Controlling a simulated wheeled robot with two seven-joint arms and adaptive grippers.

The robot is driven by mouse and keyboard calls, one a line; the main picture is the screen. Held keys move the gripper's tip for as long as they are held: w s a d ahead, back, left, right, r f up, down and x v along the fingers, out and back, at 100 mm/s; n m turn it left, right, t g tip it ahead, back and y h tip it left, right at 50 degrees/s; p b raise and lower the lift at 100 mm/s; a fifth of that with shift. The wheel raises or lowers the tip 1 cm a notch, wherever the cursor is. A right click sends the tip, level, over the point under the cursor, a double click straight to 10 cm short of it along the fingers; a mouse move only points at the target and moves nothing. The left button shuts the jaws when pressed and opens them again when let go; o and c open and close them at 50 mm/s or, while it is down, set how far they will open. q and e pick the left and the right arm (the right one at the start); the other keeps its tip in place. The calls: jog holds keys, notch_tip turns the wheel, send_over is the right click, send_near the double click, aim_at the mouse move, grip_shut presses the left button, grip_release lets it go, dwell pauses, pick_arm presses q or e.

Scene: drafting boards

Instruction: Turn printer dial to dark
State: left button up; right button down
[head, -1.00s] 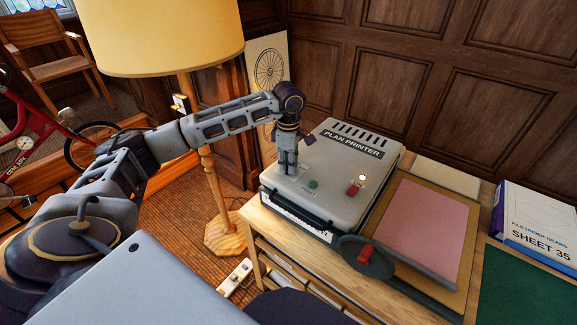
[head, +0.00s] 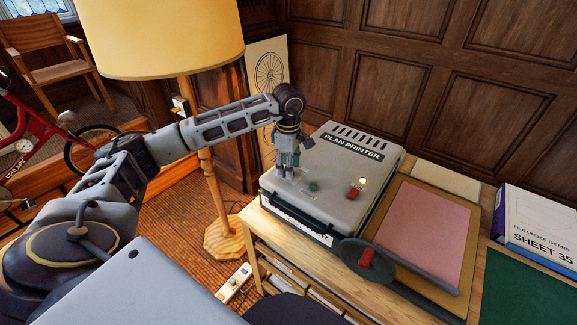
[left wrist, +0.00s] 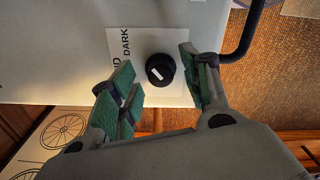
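The plan printer (head: 335,172) is a pale grey box on the wooden table, with a label, a green button (head: 314,186), a red switch (head: 353,192) and a lit lamp. In the left wrist view the black dial (left wrist: 160,69) with a white pointer mark sits on a white plate reading DARK; other lettering is partly hidden. My left gripper (head: 286,176) points down over the printer's left part, hiding the dial in the head view. In the left wrist view its green-padded fingers (left wrist: 158,84) are apart, one either side of the dial, with gaps visible. My right gripper is not in view.
A dark handle (head: 297,214) runs along the printer's front edge. A floor lamp (head: 207,170) stands left of the table. A box file (head: 536,226) is at the far right.

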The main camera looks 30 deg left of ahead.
pick_arm(q)
notch_tip(320, 180, up, 12)
dwell(1.1)
jog(key=shift+f, duration=0.1)
dwell(0.4)
